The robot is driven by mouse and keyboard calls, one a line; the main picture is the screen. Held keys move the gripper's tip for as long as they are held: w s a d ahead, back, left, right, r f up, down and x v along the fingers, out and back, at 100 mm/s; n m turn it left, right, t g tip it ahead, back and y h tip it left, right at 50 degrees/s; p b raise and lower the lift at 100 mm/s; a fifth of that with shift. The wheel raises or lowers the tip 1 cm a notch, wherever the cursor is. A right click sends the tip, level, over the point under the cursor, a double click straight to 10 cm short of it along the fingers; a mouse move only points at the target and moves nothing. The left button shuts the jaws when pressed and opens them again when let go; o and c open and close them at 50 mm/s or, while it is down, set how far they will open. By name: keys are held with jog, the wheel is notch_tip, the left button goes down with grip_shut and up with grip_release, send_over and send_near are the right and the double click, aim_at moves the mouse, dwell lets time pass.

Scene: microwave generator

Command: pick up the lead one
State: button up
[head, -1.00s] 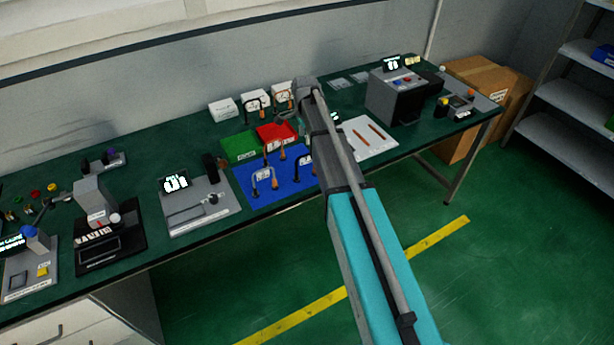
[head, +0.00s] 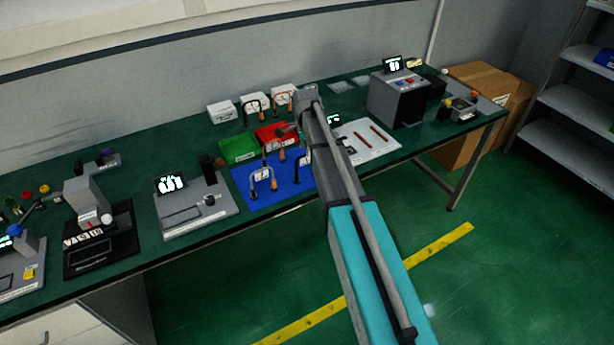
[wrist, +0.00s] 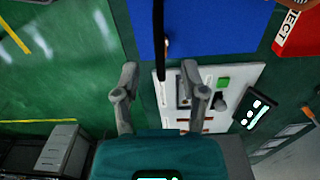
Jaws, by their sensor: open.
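Several U-shaped leads with small white labels stand on the blue mat (head: 245,195). One lead (head: 262,180) stands at the mat's front left, another (head: 297,168) at its right beside my arm. The labels are too small to read, so I cannot tell which is lead one. In the wrist view my gripper (wrist: 159,70) is open, its two fingers apart. A thin black upright (wrist: 159,45), apparently part of a lead, shows between and beyond the fingertips, with a copper-coloured tip beside it. I cannot tell whether it touches a finger. The mat also shows at the top of that view (wrist: 210,30).
A green tray (head: 240,148) and a red tray (head: 268,137) lie behind the mat. White meters (head: 252,107) stand at the back. A white panel (head: 385,150) with copper rods lies right of my arm, a grey box (head: 397,100) beyond it. A scale-like device (head: 190,205) stands left.

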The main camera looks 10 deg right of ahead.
aim_at(306, 161)
dwell(0.3)
jog(key=shift+w+d+f+b, duration=0.1)
jog(key=shift+f+b, duration=2.5)
grip_shut()
